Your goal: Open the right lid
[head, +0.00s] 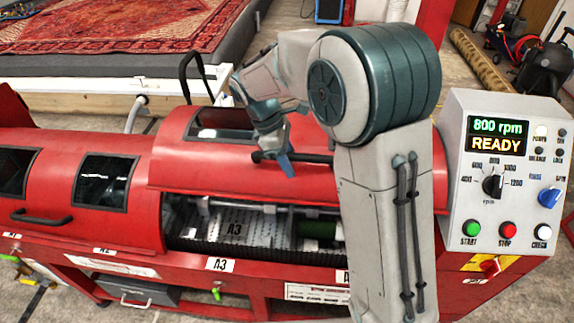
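The right lid (220,174) of the red machine is partly raised, with a dark window in its upper part. A dark bar handle (318,159) runs along the lid's front. My gripper (283,166) is at this handle, with a blue finger across or beside it. My arm hides the lid's right part, and I cannot tell whether the fingers are closed on the handle.
The left lid (120,225) is down, with its own black handle (40,217). A control panel (506,170) at the right reads 800 rpm, READY. A black curved bar (190,75) stands behind the machine. A patterned rug (120,25) lies on a platform at the back left.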

